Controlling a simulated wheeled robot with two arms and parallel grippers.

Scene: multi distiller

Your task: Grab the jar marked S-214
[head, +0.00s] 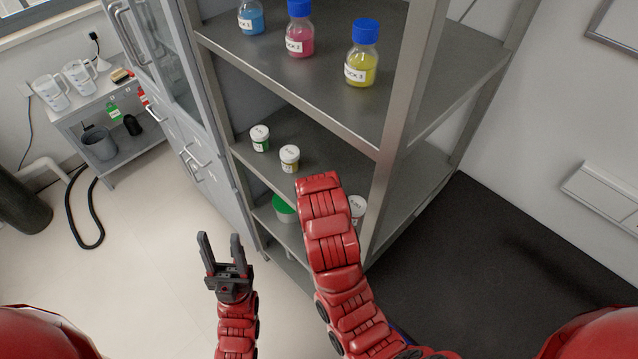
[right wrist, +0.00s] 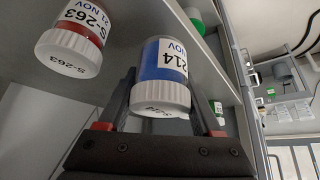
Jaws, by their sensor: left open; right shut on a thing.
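The jar marked S-214 (right wrist: 163,58) has a blue band, a white label reading "214" and "NOV", and a white ribbed lid; it is in the right wrist view, between the fingers of my right gripper (right wrist: 162,88), which is shut on it. In the head view my right arm reaches into the shelf rack and hides both that gripper and the jar. My left gripper (head: 221,241) is open and empty, pointing up over the floor left of the rack.
A red-banded jar marked S-263 (right wrist: 73,38) stands close beside the held jar. Green (head: 260,139) and yellow (head: 289,159) jars stand on the middle shelf. A white-lidded jar (head: 357,207) is right of my arm. Blue-capped bottles (head: 300,32) stand on the shelf above. Metal posts (head: 396,130) frame the rack.

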